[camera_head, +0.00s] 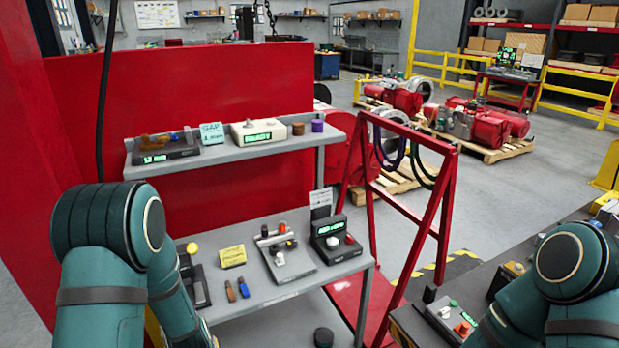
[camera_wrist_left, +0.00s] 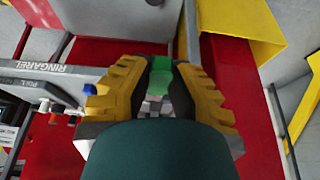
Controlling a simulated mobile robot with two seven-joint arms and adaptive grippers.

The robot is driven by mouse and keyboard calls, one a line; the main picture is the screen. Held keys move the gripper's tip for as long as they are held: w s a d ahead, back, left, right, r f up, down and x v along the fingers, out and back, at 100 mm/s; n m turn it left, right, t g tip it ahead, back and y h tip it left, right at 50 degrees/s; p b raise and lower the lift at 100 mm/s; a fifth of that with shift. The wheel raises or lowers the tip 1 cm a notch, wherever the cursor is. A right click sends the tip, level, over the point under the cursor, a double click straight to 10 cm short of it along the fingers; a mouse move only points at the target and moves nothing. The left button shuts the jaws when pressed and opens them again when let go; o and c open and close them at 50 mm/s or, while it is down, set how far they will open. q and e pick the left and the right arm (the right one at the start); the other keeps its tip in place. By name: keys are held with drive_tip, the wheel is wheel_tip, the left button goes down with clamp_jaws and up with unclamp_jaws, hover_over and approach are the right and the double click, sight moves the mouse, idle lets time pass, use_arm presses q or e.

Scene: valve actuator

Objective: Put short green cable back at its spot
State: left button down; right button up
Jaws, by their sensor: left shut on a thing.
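In the left wrist view, my left gripper (camera_wrist_left: 160,82) has its yellow-padded fingers closed on a green piece (camera_wrist_left: 161,74), which looks like part of the short green cable. The rest of that piece is hidden by the fingers and the gripper body. In the head view my left arm comes in at the lower left, and its gripper is out of sight. A dark green cable loop (camera_head: 421,176) and a purple one (camera_head: 377,150) hang from the red A-frame rack (camera_head: 448,200). My right arm shows at the lower right, without its gripper.
A grey two-level bench (camera_head: 300,290) carries small devices and a yellow label (camera_head: 232,256). A dark table (camera_head: 405,322) stands at the lower right. The wrist view shows a grey bar with lettering (camera_wrist_left: 60,69), and blue (camera_wrist_left: 90,89) and red (camera_wrist_left: 53,118) ends near it.

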use_arm(q)
drive_tip(key=s+d+m+h+b, duration=0.2)
drive_tip(key=d+m+b, duration=0.3)
drive_tip(key=d, duration=0.7)
drive_tip(key=s+b, duration=0.1)
drive_tip(key=b, duration=0.1)
drive_tip(key=shift+s+d+f+m+t+b, duration=0.2)
drive_tip(key=shift+f+m+t+b, duration=0.1)
drive_tip(key=shift+f+t, duration=0.1)
drive_tip(key=shift+w, duration=0.15)
